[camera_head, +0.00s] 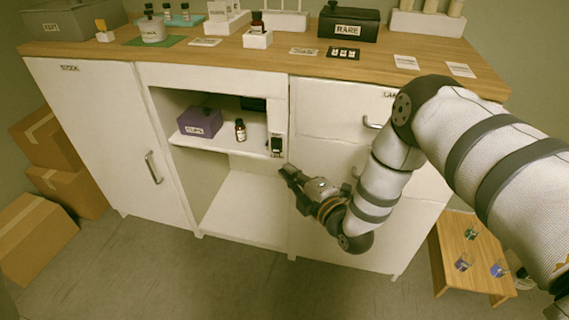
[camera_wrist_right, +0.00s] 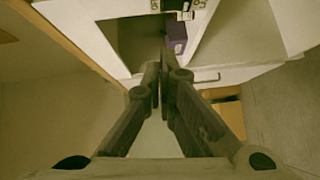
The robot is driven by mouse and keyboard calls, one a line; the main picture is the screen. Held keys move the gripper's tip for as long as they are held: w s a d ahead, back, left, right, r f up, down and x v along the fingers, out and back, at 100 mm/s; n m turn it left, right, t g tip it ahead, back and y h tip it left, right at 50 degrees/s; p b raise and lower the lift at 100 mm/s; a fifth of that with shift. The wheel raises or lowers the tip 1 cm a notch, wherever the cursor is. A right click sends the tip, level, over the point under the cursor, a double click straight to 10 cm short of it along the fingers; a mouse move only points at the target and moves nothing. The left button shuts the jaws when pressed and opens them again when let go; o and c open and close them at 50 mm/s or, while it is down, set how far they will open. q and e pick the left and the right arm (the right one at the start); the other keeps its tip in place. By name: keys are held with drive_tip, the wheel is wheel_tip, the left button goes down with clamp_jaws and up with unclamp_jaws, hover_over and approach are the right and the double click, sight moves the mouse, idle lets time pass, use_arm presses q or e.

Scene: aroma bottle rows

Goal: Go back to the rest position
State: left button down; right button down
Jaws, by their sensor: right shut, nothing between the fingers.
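My right gripper (camera_head: 287,173) is in front of the white cabinet (camera_head: 92,120), just right of its open shelf compartment. Its fingers are shut and empty, and they also show closed together in the right wrist view (camera_wrist_right: 163,75). My right arm reaches in from the right side of the head view. My left gripper is not in view.
A purple box (camera_head: 199,122) and a dark bottle (camera_head: 240,130) stand on the inner shelf (camera_head: 225,142). The wooden counter (camera_head: 275,55) holds several bottles and boxes. A low wooden table (camera_head: 450,262) stands at lower right. Cardboard boxes (camera_head: 35,235) stand at left.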

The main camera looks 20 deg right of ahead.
drive_tip(key=shift+s+f, duration=0.1)
idle(0.3)
drive_tip(key=s+f+m+g+h, duration=0.1)
drive_tip(key=s+f+m+g, duration=0.3)
drive_tip(key=s, duration=0.4)
drive_tip(key=s+a+f+m+g, duration=0.1)
drive_tip(key=s+f+m+g, duration=0.2)
drive_tip(key=s+f, duration=0.4)
drive_tip(key=s+f+m+g+h, duration=0.1)
drive_tip(key=s+f+m+g, duration=0.25)
drive_tip(key=s, duration=0.45)
drive_tip(key=s+d+r+m+g+h+p, duration=0.1)
drive_tip(key=s+m+g, duration=0.7)
drive_tip(key=s, duration=1.7)
drive_tip(key=shift+d+r+m+h, duration=0.3)
drive_tip(key=shift+d+r+m, duration=0.3)
drive_tip(key=shift+d, duration=0.45)
drive_tip(key=shift+g, duration=0.25)
